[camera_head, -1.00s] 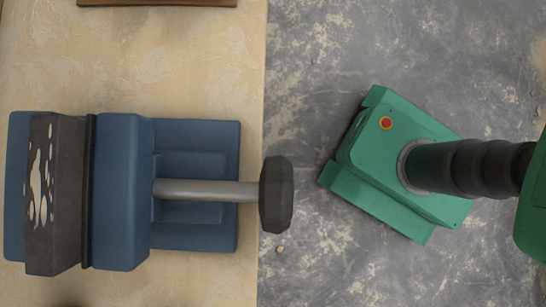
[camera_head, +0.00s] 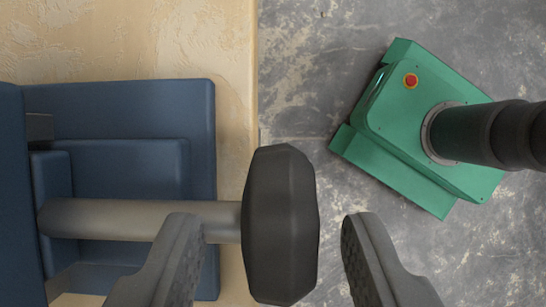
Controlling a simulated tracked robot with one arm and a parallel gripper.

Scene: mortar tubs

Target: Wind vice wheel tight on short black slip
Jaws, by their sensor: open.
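The blue vice (camera_head: 120,110) fills the left of the view on the pale bench. Its grey screw (camera_head: 130,219) runs right to the dark, faceted wheel (camera_head: 281,225), which overhangs the bench edge. My gripper (camera_head: 270,228) is open. One finger is left of the wheel, overlapping the screw in the picture, and the other is to its right. Gaps show between the wheel and both fingers. Their height against the wheel is hard to tell. The short black slip and the clamping faces are outside the view.
My green base with a red button stands on the right.

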